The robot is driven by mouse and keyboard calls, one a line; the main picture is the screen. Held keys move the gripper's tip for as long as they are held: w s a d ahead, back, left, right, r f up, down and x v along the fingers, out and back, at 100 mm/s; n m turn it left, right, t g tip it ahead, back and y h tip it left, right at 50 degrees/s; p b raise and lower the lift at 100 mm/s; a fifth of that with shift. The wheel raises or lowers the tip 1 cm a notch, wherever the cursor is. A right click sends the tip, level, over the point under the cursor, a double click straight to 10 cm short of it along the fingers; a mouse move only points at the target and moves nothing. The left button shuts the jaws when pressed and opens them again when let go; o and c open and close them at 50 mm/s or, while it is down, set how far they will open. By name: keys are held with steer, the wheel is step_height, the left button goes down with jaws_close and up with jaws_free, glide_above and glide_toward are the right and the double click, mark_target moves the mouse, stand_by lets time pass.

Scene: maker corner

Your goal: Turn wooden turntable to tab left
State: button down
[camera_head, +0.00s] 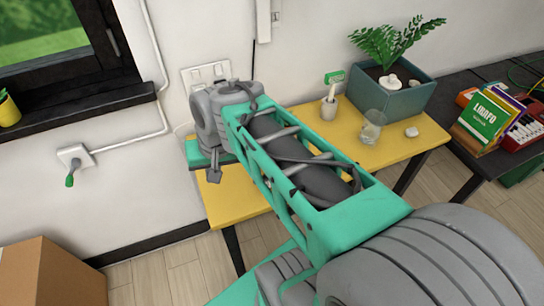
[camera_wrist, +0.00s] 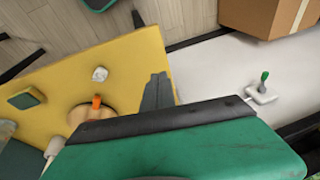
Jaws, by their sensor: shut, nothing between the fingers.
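The wooden turntable (camera_wrist: 82,114) lies on the yellow table in the wrist view, a pale round disc partly hidden by my wrist's dark edge. Its small orange tab (camera_wrist: 96,102) stands near the disc's upper side in that picture. My gripper (camera_wrist: 158,78) shows as dark grey fingers, shut and empty, to the right of the turntable and apart from it in the picture. In the head view my gripper (camera_head: 214,173) is over the table's left end. The turntable does not show there; my arm covers much of the table.
The yellow table (camera_head: 390,152) also bears a blue planter (camera_head: 395,100), a glass (camera_head: 372,127), a white cup (camera_head: 329,108) and a small white lump (camera_head: 411,132). A dark table (camera_head: 465,165) with books stands at right. A cardboard box (camera_head: 50,275) is at lower left.

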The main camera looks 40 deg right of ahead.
steer(key=w+d+f+m+y+b, duration=0.1)
steer(key=w+d+f+m, duration=0.1)
steer(key=d+m, duration=0.5)
steer(key=w+d+f+m+y+b, duration=0.25)
steer(key=d+m, duration=0.35)
steer(key=d, duration=0.3)
steer(key=s+d+f+m+t+y+b, duration=0.1)
steer(key=s+d+f+m+t, duration=0.1)
steer(key=s+d+m, duration=0.5)
steer(key=s+d+f+m+t, duration=0.25)
steer(key=s+d+m, duration=0.25)
steer(key=d, duration=0.4)
steer(key=b+x, duration=0.1)
steer(key=x, duration=0.4)
steer(key=b+x, duration=0.1)
steer(key=x, duration=0.2)
steer(key=shift+w+a+b, duration=0.1)
steer(key=shift+a+b, duration=0.2)
steer(key=shift+a, duration=0.1)
steer(key=w, duration=0.1)
steer(key=w+a, duration=0.2)
steer(key=shift+w+a+f, duration=0.15)
steer(key=shift+f, duration=0.15)
steer(key=shift+w+a, duration=0.2)
steer(key=shift+w, duration=0.15)
steer(key=shift+r, duration=0.1)
